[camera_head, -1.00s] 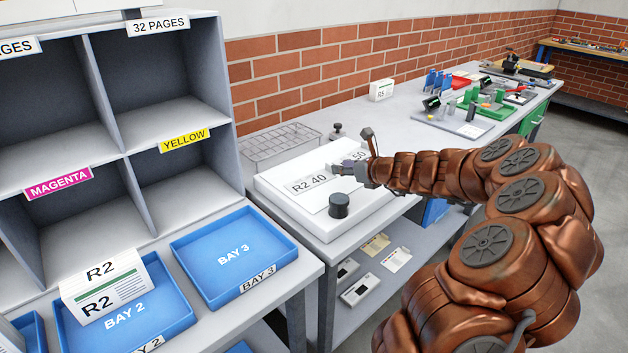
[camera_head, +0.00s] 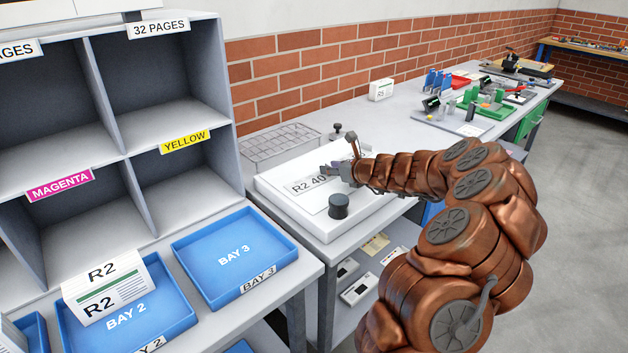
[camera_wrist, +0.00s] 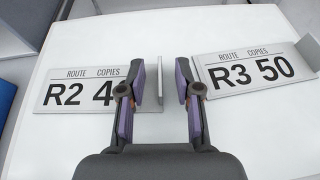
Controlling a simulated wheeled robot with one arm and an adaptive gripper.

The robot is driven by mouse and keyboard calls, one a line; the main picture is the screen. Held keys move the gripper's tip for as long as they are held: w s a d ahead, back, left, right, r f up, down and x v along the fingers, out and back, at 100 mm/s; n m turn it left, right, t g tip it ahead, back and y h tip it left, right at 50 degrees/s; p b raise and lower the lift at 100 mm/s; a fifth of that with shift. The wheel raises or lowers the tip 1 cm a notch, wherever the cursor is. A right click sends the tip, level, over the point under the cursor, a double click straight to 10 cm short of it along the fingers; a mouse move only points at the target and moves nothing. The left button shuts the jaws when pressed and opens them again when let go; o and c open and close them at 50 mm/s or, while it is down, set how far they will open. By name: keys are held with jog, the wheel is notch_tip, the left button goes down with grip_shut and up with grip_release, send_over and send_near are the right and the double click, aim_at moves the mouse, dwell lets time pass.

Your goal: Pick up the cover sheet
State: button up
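A white sheet marked R2 40 (camera_head: 303,186) lies on a white slab (camera_head: 322,226). It also shows in the wrist view (camera_wrist: 78,94). A second sheet, marked R3 50 (camera_wrist: 255,70), lies to its right there. The task does not say which is the cover sheet. My gripper (camera_head: 328,171) is over the slab at the R2 40 sheet's right end. In the wrist view my gripper (camera_wrist: 161,78) is open, with its left finger over the "40". A small upright tab at that sheet's right end shows between the fingers. Contact cannot be told.
A wire basket (camera_head: 278,146) and a small weight (camera_head: 338,132) are behind. Blue trays (camera_head: 270,272) and a grey pigeonhole rack (camera_head: 188,193) stand left.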

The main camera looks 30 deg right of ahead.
grip_shut()
dwell(0.3)
